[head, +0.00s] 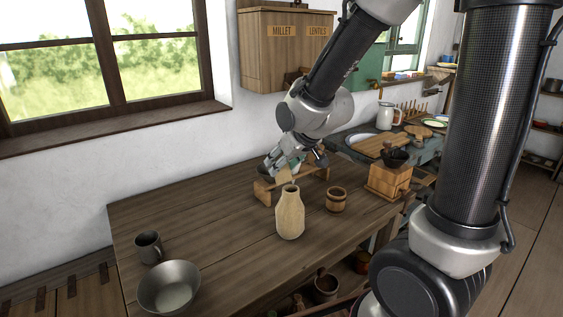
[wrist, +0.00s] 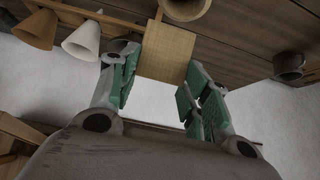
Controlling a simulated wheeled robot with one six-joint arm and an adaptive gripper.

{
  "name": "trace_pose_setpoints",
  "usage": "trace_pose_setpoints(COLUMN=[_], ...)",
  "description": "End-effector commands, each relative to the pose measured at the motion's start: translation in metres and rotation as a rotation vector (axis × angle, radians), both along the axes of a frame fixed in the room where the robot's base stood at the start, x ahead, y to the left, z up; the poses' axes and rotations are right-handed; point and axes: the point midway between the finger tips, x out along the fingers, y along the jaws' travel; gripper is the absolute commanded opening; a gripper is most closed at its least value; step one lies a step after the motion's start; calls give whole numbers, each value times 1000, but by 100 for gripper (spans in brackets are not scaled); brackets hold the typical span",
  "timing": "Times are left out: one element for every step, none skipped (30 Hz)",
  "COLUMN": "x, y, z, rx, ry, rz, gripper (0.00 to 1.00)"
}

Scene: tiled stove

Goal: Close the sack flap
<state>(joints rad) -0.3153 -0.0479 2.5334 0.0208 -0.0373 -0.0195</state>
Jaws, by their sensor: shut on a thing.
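My gripper (head: 293,170) is low over the wooden table, behind the tan bottle-shaped vessel (head: 290,212). In the wrist view its green-padded fingers (wrist: 162,70) stand on both sides of a flat, square tan piece (wrist: 167,52) with a woven look. They are shut on it. I take this piece for the sack flap. Its contact with the pads is partly hidden, and I cannot make out a sack body for sure in either view.
A wooden cup (head: 336,199) and a wooden grinder (head: 388,181) are to the right. A metal mug (head: 148,247) and metal bowl (head: 169,287) sit front left. The table's left middle is clear. A wall cabinet (head: 285,50) hangs behind.

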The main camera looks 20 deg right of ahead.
Motion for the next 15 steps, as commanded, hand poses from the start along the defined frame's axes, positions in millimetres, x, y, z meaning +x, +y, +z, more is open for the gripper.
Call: trace_pose_setpoints(x=[-1, -1, -1, -1, -1, -1, -1, -1, -1, -1, -1, -1, -1, -1, 0], y=[0, 0, 0, 0, 0, 0, 0, 0, 0, 0, 0, 0, 0, 0, 0], z=[-1, -1, -1, -1, -1, -1, -1, -1, -1, -1, -1, -1, -1, -1, -1], rx=[0, 0, 0, 0, 0, 0, 0, 0, 0, 0, -1, -1, 0, 0, 0], ry=[0, 0, 0, 0, 0, 1, 1, 1, 1, 1, 2, 2, 1, 1, 1], rz=[0, 0, 0, 0, 0, 0, 0, 0, 0, 0, 0, 0, 0, 0, 0], gripper=[23, 23, 23, 23, 23, 23, 23, 23, 23, 49, 54, 62, 67, 70, 70])
